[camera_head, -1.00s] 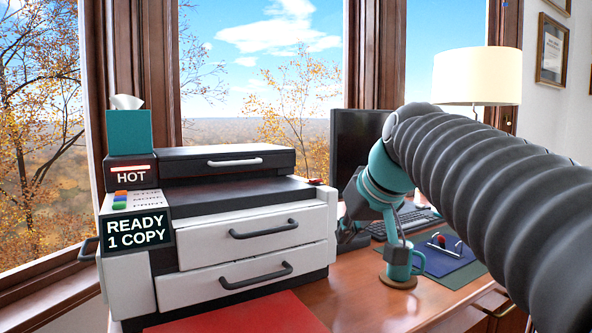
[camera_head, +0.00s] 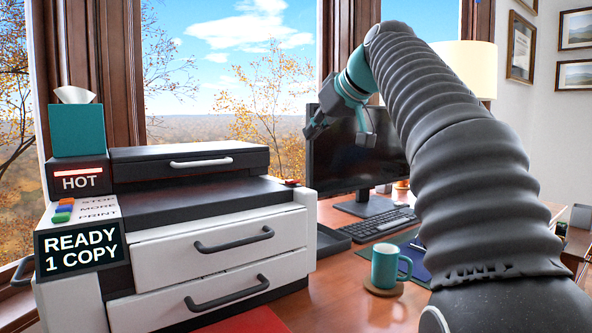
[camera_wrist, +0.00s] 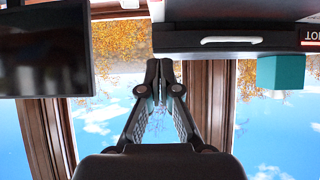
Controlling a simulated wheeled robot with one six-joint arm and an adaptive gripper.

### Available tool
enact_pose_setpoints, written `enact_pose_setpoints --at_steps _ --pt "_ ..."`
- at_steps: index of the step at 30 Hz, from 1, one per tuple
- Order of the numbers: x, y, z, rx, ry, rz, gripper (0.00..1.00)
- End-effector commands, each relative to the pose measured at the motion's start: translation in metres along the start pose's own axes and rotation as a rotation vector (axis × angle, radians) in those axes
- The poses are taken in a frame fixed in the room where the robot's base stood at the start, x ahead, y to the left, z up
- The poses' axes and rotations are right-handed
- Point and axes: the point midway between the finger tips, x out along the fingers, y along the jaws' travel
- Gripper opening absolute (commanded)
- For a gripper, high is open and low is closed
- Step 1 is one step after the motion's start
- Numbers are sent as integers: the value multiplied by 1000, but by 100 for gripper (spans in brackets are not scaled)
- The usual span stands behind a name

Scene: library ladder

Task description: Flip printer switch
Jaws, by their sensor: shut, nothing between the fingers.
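The printer (camera_head: 205,215) is white and black and stands on the wooden desk at left. A small red switch (camera_head: 290,183) sits at the right end of its top, near the back corner. The panel reads "READY 1 COPY" (camera_head: 79,248). I cannot make out the switch there.
A monitor (camera_head: 345,160) stands right of the printer, close to my gripper; it also shows in the wrist view (camera_wrist: 42,48). A dark tray (camera_head: 333,240), keyboard (camera_head: 380,224) and teal mug (camera_head: 385,266) are on the desk. A teal tissue box (camera_head: 78,130) tops the printer.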

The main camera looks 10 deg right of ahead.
Motion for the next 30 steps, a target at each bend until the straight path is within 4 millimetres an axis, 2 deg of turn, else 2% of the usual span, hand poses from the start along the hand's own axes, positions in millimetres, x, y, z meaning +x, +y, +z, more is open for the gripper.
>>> enact_pose_setpoints --at_steps 4,8,21,24,30 --pt "6 0 0 1 -1 -1 0" --pt "21 1 1 2 -2 -1 0" --pt "102 2 2 3 -3 2 0" --pt "104 2 18 5 -1 4 0" --pt "107 3 35 4 0 5 0"
